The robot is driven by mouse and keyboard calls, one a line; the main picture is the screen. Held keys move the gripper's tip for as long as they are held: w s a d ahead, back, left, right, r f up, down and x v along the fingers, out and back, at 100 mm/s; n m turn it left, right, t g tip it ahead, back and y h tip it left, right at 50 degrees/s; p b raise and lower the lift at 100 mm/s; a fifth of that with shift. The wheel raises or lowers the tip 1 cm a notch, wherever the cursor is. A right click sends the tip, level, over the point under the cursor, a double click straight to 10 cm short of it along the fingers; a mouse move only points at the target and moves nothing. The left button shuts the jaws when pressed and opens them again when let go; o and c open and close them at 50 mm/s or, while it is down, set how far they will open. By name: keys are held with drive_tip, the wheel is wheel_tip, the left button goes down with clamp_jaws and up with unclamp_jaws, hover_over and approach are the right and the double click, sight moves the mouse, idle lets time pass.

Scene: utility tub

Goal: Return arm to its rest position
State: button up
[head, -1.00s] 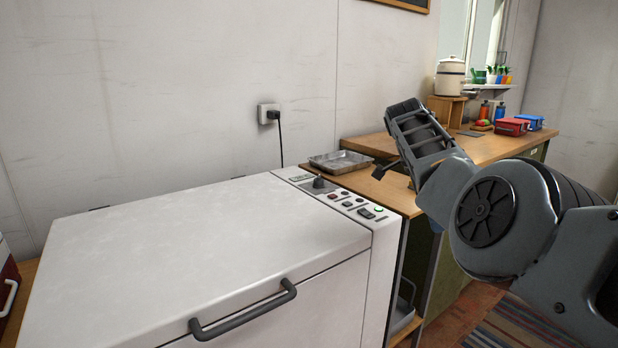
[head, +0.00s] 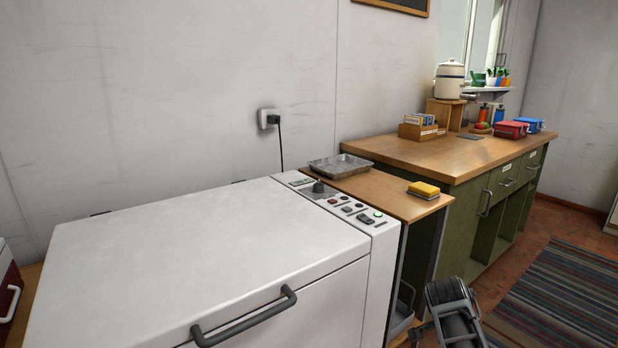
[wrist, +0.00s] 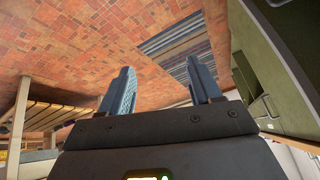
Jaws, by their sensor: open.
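My gripper (wrist: 160,92) is open in the wrist view. Its two fingers stand apart with nothing between them, in front of the red-brown tiled floor. In the head view only part of my arm shows at the bottom, right of the white tub; the fingertips cannot be made out there. The white utility tub (head: 200,240) has its lid down, a dark front handle (head: 245,318) and a control panel (head: 345,205) with a green light at its right end.
A side table (head: 385,190) beside the tub holds a metal tray (head: 340,165) and a yellow sponge (head: 424,188). A green cabinet (head: 480,225) with a wooden top stands behind. A striped rug (head: 560,290) lies on open floor at right.

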drive_tip(key=s+f+n+t+p, duration=0.1)
drive_tip(key=s+f+n+t, duration=0.15)
drive_tip(key=s+f, duration=0.4)
drive_tip(key=s+f+n+t, duration=0.1)
drive_tip(key=s+f+n, duration=0.2)
drive_tip(key=s, duration=0.7)
drive_tip(key=s+a+r+n+t+y+p, duration=0.1)
drive_tip(key=s+a+r+n+t, duration=0.1)
drive_tip(key=s, duration=0.6)
drive_tip(key=s+a+r+n+t+y, duration=0.1)
drive_tip(key=s+a+n, duration=0.15)
drive_tip(key=s, duration=0.45)
drive_tip(key=s+a+r+n+t+y+p, duration=0.1)
drive_tip(key=s+a+r, duration=0.3)
drive_tip(key=s+r, duration=0.7)
drive_tip(key=s+a+r+n+t+y+p, duration=0.1)
drive_tip(key=s+a+r+n+t, duration=0.3)
drive_tip(key=s+r, duration=0.7)
wheel_tip(320, 180, up, 7)
drive_tip(key=shift+a+f+y, duration=0.1)
drive_tip(key=shift+a+y, duration=0.35)
drive_tip(key=shift+y, duration=0.25)
drive_tip(key=shift+s, duration=0.1)
